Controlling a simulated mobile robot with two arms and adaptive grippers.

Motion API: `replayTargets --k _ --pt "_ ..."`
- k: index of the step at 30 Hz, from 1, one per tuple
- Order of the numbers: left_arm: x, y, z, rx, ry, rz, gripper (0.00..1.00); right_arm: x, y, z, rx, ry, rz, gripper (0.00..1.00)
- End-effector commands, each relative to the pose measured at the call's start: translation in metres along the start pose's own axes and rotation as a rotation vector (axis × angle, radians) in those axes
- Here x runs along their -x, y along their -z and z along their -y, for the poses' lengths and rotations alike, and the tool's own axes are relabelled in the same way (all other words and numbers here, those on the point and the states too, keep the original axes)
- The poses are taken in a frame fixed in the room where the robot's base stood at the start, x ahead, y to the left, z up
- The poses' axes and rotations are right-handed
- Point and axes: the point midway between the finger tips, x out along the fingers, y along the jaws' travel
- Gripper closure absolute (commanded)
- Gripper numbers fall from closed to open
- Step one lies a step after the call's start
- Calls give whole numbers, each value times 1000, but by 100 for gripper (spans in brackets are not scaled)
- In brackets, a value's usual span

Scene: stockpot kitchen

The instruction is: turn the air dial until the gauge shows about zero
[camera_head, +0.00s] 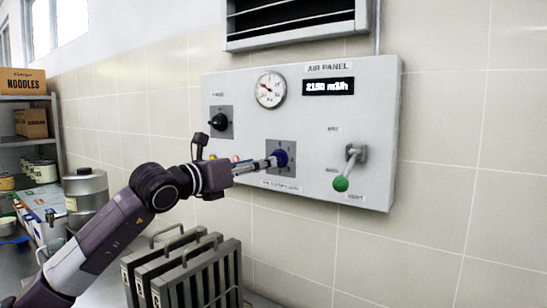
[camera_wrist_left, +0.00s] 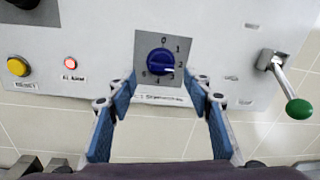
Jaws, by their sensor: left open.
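The grey air panel (camera_head: 230,85) is on the tiled wall. Its round white gauge (camera_head: 270,90) has a needle pointing to the upper left; its numbers are too small to read. A blue dial (camera_head: 281,157) sits on a grey numbered plate below; it also shows in the left wrist view (camera_wrist_left: 160,62), its white mark towards the lower right, near 2 or 3. My left gripper (camera_head: 270,163) reaches the dial from the left. In the left wrist view its blue-padded fingers (camera_wrist_left: 160,85) are open, one on each side of the dial; contact cannot be told. My right gripper is out of view.
A black knob (camera_head: 219,122) and a green-balled lever (camera_head: 341,183) flank the dial. A digital display (camera_head: 328,87) is blurred. In the wrist view, a yellow button (camera_wrist_left: 18,66) and red light (camera_wrist_left: 70,63) are at left. Metal racks (camera_head: 195,275) stand below.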

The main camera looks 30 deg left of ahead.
Motion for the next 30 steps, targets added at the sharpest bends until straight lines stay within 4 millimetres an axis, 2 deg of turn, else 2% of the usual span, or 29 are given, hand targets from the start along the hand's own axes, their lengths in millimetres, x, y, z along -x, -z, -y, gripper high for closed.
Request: replayTargets --k 1,4,9,16,21,30 --pt "-10 -5 2 4 3 0 53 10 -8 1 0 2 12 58" --pt "-26 -5 2 3 3 0 53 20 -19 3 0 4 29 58" --pt "-47 -4 2 3 3 1 53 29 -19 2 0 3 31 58" --pt "-56 -1 1 0 2 0 53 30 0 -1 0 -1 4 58" --pt "-55 0 1 0 2 0 55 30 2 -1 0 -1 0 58" --pt "-55 0 1 1 2 0 88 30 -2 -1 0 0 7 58"
